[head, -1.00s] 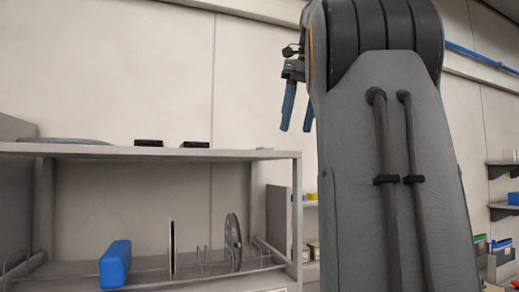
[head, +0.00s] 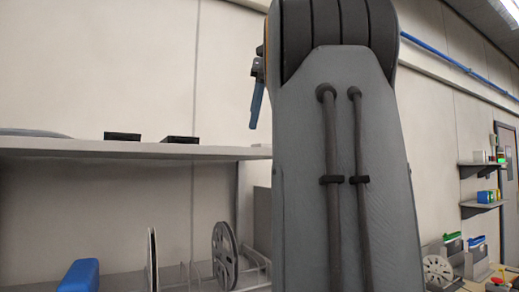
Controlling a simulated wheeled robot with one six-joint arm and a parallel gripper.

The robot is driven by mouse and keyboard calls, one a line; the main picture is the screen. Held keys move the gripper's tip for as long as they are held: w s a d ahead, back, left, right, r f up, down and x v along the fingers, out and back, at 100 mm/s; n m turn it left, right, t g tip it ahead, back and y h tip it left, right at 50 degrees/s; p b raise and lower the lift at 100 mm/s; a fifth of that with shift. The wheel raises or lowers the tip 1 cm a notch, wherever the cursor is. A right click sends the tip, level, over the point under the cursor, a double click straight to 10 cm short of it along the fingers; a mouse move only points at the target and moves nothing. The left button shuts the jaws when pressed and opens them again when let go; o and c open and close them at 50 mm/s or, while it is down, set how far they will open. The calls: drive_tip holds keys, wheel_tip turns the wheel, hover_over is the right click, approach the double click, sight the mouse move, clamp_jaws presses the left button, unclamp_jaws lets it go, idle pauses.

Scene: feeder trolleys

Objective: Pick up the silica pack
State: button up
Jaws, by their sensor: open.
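I cannot make out a silica pack for certain in the head view. My gripper (head: 257,102) is high up, left of my arm and partly hidden behind it. One blue finger shows, pointing down, with nothing seen in its grip. It appears above the right end of the trolley's top shelf (head: 60,147). Two flat black items, one left (head: 122,136) and one right (head: 181,140), lie on that shelf, apart from the gripper. My arm hides the area right of the shelf.
The lower level holds a blue box (head: 80,277), a thin reel (head: 152,260) and a dark reel (head: 225,256) in a wire rack. A flat grey item (head: 32,132) lies at the top shelf's left. Wall shelves (head: 482,206) and bins (head: 453,246) stand far right.

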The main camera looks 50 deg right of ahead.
drive_tip(key=shift+p+x, duration=0.55)
drive_tip(key=shift+x, duration=1.95)
drive_tip(key=shift+w+d+r, duration=0.1)
drive_tip(key=shift+d, duration=0.05)
drive_tip(key=c, duration=1.1)
drive_tip(key=shift+r, duration=0.15)
drive_tip(key=shift+r, duration=4.8)
